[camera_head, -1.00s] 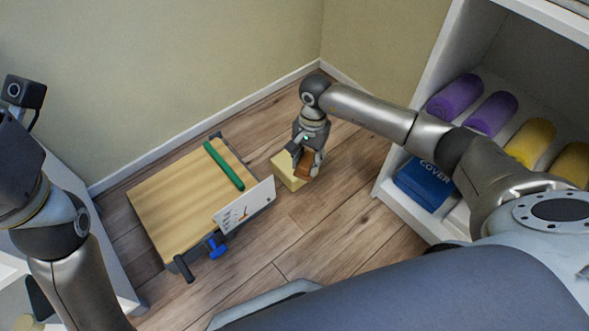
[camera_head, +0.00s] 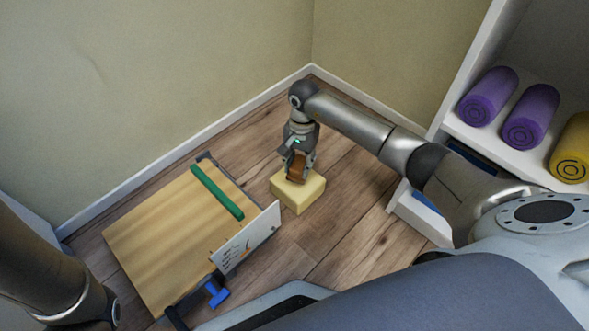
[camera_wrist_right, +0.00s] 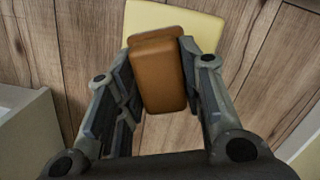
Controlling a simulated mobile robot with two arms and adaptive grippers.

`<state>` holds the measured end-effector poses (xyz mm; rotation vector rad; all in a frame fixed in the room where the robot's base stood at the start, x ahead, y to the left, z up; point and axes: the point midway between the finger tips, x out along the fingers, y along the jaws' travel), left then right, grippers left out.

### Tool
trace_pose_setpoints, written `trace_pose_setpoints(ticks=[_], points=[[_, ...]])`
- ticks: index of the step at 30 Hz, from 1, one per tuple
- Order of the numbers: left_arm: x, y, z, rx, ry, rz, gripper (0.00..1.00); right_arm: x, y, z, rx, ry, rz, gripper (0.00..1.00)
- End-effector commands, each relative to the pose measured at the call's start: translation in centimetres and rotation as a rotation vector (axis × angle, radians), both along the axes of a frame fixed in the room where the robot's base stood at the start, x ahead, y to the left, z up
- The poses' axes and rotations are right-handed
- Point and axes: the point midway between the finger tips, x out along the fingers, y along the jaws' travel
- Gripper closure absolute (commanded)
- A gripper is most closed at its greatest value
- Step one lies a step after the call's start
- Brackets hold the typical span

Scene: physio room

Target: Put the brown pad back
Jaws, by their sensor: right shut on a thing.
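The brown pad (camera_head: 298,167) is between the fingers of my right gripper (camera_head: 297,176). In the right wrist view the brown pad (camera_wrist_right: 163,78) is clasped between both fingers of the right gripper (camera_wrist_right: 158,52), with rounded edges showing. A pale yellow block (camera_head: 298,195) stands on the wooden floor right under the pad; it also shows behind the pad in the right wrist view (camera_wrist_right: 190,20). I cannot tell whether the pad touches the block. My left arm enters at the lower left, and its gripper is out of view.
A low wooden-topped cart (camera_head: 150,235) with a green bar (camera_head: 217,191), a white sign (camera_head: 246,238) and a blue clamp (camera_head: 216,293) stands left of the block. A white shelf (camera_head: 450,90) with purple rolls (camera_head: 530,117) and a yellow roll (camera_head: 572,150) is at right.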

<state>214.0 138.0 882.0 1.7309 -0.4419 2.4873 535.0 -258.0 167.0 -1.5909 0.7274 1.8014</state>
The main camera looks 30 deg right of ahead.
Motion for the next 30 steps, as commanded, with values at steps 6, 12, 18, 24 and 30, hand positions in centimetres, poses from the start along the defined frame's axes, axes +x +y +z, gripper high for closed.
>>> trace_pose_setpoints(ticks=[6, 12, 18, 24, 30], points=[[-0.1, 0.0, -1.2, 0.001, -0.004, 0.001, 0.6, 0.2, -0.1, -1.4, 0.0, 0.0, 0.004, 0.84], [-0.1, 0.0, -3.5, 0.001, -0.003, 0.001, 0.6, 0.4, -0.2, -4.0, 0.0, 0.0, 0.01, 0.84], [-0.2, 0.0, -3.5, 0.001, -0.004, 0.0, 0.6, 0.5, -0.3, -4.0, -0.001, -0.002, 0.013, 0.84], [-0.2, 0.0, -3.8, 0.001, -0.004, 0.0, 0.6, 0.4, -0.3, -4.3, -0.002, -0.001, 0.013, 0.84], [-0.2, 0.0, -3.8, 0.001, -0.004, 0.0, 0.6, 0.4, -0.3, -4.4, -0.001, 0.0, 0.013, 0.47]])
